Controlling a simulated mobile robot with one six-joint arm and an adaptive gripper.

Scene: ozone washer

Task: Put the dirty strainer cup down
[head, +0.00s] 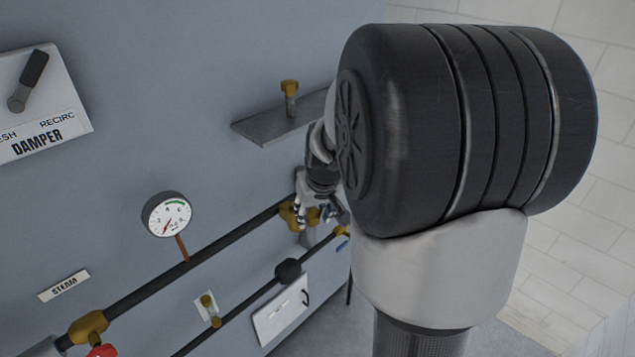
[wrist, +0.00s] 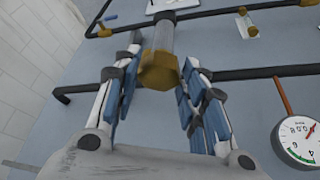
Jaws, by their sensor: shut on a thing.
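The strainer cup, with a brass hex cap and a grey cylinder, is between my fingers in the wrist view (wrist: 160,70). My gripper (wrist: 162,62) is shut on it at the brass cap. In the head view my gripper (head: 317,210) is small and partly hidden by my arm, near the black pipe and below the shelf. Brass and a short grey cylinder (head: 308,238) show at its fingers. Dirt on the cup cannot be made out.
A metal shelf (head: 275,128) on the wall bears a similar brass-capped cup (head: 290,98). A gauge (head: 166,214), black pipes (head: 150,288) with brass fittings, and a white plate (head: 282,308) are on the wall. My arm blocks much of the right side.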

